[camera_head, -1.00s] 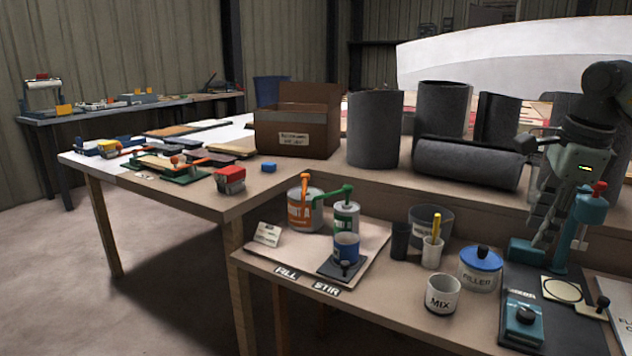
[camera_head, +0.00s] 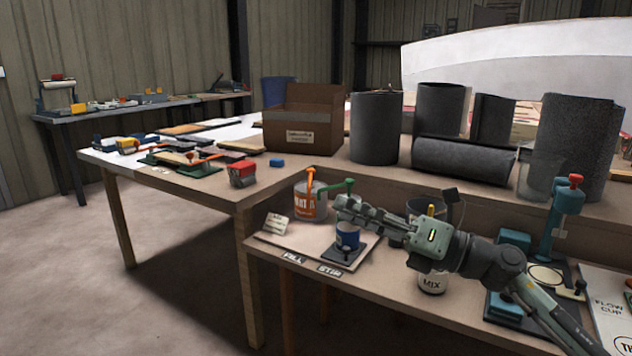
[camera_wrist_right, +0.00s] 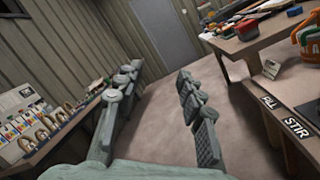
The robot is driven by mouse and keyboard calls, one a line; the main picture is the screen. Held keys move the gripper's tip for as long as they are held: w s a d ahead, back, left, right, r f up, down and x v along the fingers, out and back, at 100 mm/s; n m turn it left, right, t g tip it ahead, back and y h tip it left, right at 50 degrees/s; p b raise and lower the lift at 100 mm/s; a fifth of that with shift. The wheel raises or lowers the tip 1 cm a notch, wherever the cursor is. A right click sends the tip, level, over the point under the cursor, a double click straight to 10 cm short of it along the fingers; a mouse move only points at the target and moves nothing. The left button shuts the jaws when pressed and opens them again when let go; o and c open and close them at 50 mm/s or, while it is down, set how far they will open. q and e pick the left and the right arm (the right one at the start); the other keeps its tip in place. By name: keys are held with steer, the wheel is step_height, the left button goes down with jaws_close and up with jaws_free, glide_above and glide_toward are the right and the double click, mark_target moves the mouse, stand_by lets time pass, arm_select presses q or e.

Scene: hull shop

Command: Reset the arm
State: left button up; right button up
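My right gripper (camera_head: 352,212) reaches across the front bench (camera_head: 390,288) from the lower right in the head view. My arm hides most of the filler tub and part of the MIX cup (camera_head: 432,283). My left gripper is not in view.
The mixer stand (camera_head: 565,205) is right of my arm. The rear table (camera_head: 215,195) bears a cardboard box (camera_head: 303,130) and dark rolls (camera_head: 376,128). The wrist view shows a side table (camera_wrist_right: 50,150) with colour cards at left. The floor (camera_head: 170,300) at left is clear.

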steer(key=w+d+f+m+t+h, duration=0.4)
steer(key=d+f+m+t+h, duration=0.7)
steer(key=m, duration=1.1)
steer(key=s+d+f+m+g+h, duration=0.3)
steer(key=d+f+m+h, duration=0.15)
steer(key=f, duration=0.35)
steer(key=s+d+f+m+g+h, duration=0.3)
steer(key=s+d+f+m, duration=0.15)
steer(key=f, duration=0.35)
arm_select(q)
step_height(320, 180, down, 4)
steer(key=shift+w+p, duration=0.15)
steer(key=shift+p, duration=0.5)
arm_select(e)
steer(key=s+f+m+g, duration=0.3)
steer(key=s+f+g, duration=0.2)
steer(key=s+f, duration=0.5)
steer(key=s+f+m+g, duration=0.4)
steer(key=s+f, duration=0.6)
steer(key=s, duration=0.6)
steer(key=shift+d+f+g, duration=0.2)
steer(key=shift+d+g, duration=0.1)
steer(key=shift+g, duration=0.9)
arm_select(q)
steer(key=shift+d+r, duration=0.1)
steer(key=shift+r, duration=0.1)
arm_select(e)
steer(key=shift+h, duration=0.25)
